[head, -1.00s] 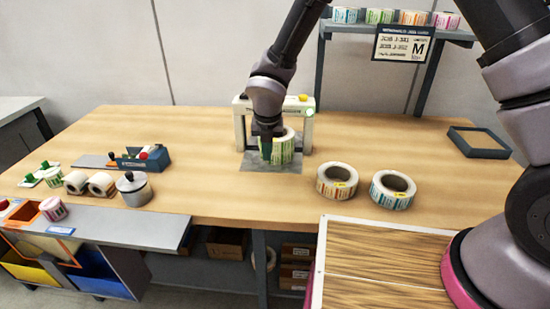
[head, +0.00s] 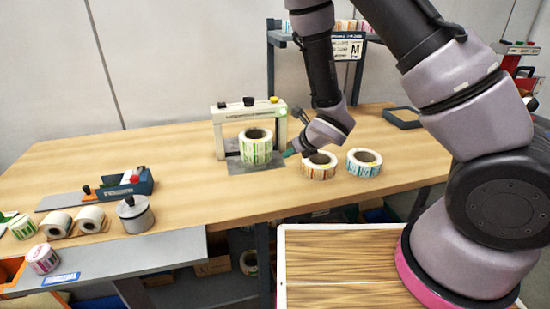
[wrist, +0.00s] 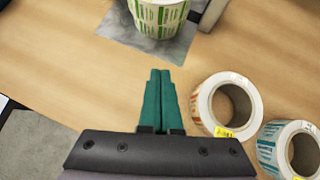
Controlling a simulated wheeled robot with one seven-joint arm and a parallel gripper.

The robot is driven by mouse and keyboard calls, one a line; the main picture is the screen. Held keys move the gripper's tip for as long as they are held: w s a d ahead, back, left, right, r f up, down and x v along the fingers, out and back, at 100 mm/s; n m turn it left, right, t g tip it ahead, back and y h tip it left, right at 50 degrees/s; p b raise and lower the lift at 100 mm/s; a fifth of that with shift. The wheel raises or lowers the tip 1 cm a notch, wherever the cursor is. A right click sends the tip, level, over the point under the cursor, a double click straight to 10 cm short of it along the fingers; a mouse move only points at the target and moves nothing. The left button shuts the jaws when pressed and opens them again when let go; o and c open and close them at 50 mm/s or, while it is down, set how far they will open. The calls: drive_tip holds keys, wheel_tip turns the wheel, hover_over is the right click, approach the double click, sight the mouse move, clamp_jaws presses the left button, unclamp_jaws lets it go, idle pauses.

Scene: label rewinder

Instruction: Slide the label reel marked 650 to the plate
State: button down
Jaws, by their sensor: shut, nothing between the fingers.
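A green-printed label reel (head: 256,148) stands on the grey plate (head: 238,169) in front of the white frame; the reel also shows at the top of the wrist view (wrist: 158,14). An orange-printed label reel (head: 320,172) and a teal-printed label reel (head: 364,168) sit on bare table right of the plate. Both show at the right of the wrist view, with yellow tags. I cannot read 650 on any reel. My gripper (head: 289,153) is shut and empty, between the green and orange reels. In the wrist view its teal fingers (wrist: 160,75) touch no reel.
The white frame (head: 220,128) stands behind the plate. A blue dispenser (head: 128,184), small rolls (head: 90,218) and a metal pot (head: 135,214) are on the left. A dark tray (head: 402,118) lies at the back right. The table between pot and plate is clear.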

sight(267, 148)
drive_tip(key=x, duration=0.8)
drive_tip(key=shift+w+a+f, duration=0.1)
drive_tip(key=shift+a+f, duration=0.1)
drive_tip(key=w, duration=0.1)
drive_tip(key=w+a, duration=0.2)
drive_tip(key=shift+f, duration=0.25)
drive_tip(key=shift+w+a, duration=0.3)
drive_tip(key=shift+w, duration=0.1)
drive_tip(key=w+a, duration=0.1)
drive_tip(key=w, duration=0.1)
drive_tip(key=w+a, duration=0.1)
drive_tip(key=w, duration=0.1)
drive_tip(key=shift+a, duration=0.35)
drive_tip(key=shift+s, duration=0.15)
